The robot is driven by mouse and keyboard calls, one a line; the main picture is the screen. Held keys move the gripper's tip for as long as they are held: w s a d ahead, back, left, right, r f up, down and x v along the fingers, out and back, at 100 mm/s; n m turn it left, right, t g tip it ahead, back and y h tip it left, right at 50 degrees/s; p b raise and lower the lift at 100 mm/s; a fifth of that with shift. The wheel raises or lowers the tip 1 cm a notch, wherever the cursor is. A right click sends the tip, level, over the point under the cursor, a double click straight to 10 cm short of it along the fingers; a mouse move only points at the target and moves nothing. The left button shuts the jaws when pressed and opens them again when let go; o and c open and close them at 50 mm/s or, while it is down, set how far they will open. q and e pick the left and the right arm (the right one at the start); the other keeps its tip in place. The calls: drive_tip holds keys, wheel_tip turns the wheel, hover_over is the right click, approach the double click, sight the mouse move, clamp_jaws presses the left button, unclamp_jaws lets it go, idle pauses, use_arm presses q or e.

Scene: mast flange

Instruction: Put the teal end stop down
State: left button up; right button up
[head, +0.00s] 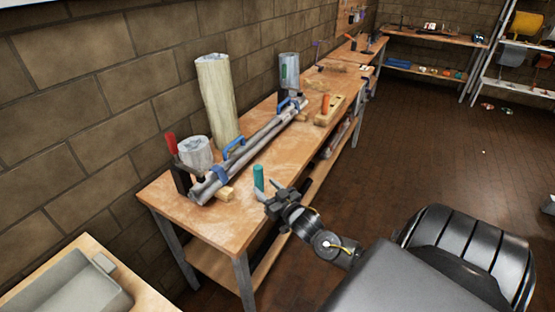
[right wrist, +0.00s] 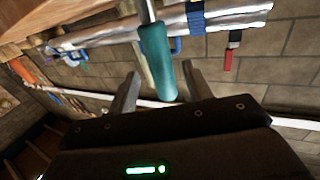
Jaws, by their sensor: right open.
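The teal end stop (head: 258,177) is an upright teal cylinder near the front edge of the wooden workbench (head: 180,207). In the head view its lower end meets the bench top, though my gripper is close by it. In the right wrist view, which is turned over, the end stop (right wrist: 157,62) shows with a thin grey pin at its lower end. My right gripper (head: 267,189) is open, its fingertips (right wrist: 158,72) apart on either side of the end stop's upper part in that view. My left gripper is not in view.
A long grey pole (head: 258,140) with blue straps lies along the bench behind the end stop. A red-handled clamp (head: 172,147) and a grey cylinder (head: 196,152) stand at its near end. A tall pale column (head: 216,100) stands behind. Bare bench lies around the end stop.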

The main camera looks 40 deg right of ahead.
drive_tip(key=s+b, duration=0.1)
drive_tip(key=s, duration=0.6)
drive_tip(key=shift+a, duration=0.35)
drive_tip(key=shift+s, duration=0.1)
drive_tip(key=s+f+g, duration=0.3)
drive_tip(key=s+f, duration=0.1)
drive_tip(key=f, duration=0.7)
drive_tip(key=s+f+n+g, duration=0.1)
drive_tip(key=s+f+g, duration=0.15)
drive_tip(key=f, duration=0.85)
drive_tip(key=s+f+g, duration=0.3)
drive_tip(key=s+f, duration=0.1)
drive_tip(key=f, duration=0.7)
drive_tip(key=s+a+f+n+g, duration=0.1)
drive_tip(key=s+a+f, duration=0.4)
drive_tip(key=s, duration=0.5)
drive_tip(key=s+a+f+g+y, duration=0.1)
drive_tip(key=s+a+f+g, duration=0.3)
drive_tip(key=s+f, duration=0.3)
drive_tip(key=s+a+f+n+g, duration=0.1)
drive_tip(key=s+a+f+g, duration=0.2)
drive_tip(key=s, duration=0.9)
wheel_tip(320, 180, down, 4)
drive_tip(key=a, duration=0.2)
drive_tip(key=shift+s+a+n+y, duration=0.3)
drive_tip(key=shift+a+y, duration=0.05)
drive_tip(key=shift+y, duration=0.05)
